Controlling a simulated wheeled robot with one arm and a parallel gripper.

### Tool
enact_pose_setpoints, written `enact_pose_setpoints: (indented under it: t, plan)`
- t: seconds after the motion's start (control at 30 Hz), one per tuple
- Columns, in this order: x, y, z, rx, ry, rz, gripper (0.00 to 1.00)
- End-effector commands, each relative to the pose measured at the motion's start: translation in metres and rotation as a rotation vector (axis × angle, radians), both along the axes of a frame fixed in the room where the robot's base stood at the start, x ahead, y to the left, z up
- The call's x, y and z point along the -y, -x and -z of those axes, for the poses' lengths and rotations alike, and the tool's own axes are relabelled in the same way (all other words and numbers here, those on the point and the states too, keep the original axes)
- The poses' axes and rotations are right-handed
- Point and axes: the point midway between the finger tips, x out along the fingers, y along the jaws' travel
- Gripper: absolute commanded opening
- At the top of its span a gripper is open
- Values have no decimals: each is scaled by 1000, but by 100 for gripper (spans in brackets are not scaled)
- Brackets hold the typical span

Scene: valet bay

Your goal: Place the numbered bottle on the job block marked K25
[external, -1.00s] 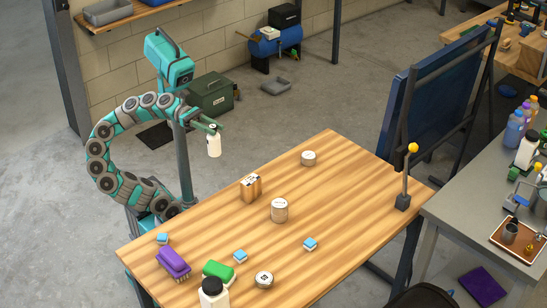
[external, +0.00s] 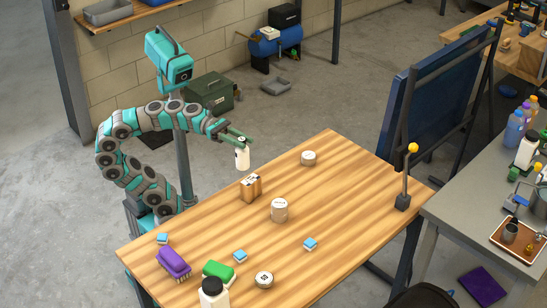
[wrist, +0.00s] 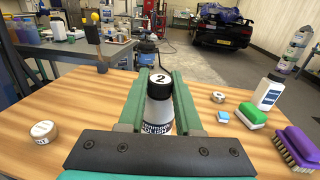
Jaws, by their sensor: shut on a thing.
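My gripper (external: 238,139) is shut on a white bottle (external: 242,159) with a black cap. The bottle hangs upright above the table's far left edge. In the wrist view the bottle (wrist: 160,118) sits between the green fingers, and its cap shows a 2. A wooden block (external: 251,188) with a label stands on the table in front of the bottle. One round block (wrist: 43,132) shows at left in the wrist view. I cannot read K25 on any block.
The wooden table (external: 340,185) also holds a purple brush (external: 173,263), a green brush (external: 218,272), small blue blocks (external: 310,244) and another white bottle (external: 213,294). A yellow-knobbed lever (external: 405,180) stands at the right edge. The table's back right is clear.

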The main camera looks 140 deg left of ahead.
Motion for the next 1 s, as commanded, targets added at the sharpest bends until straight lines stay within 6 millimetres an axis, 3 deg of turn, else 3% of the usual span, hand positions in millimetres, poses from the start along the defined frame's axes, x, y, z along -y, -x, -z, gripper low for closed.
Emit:
enact_pose_setpoints:
  t: [0.13, 0.3, 0.6, 1.0]
  plan:
    - [-4, -20, 4, -1, 0, 6, 0]
    - [-7, -29, 5, -1, 1, 3, 0]
    - [-7, -29, 39, -4, 3, 2, 0]
    - [-8, -29, 43, -2, 1, 1, 0]
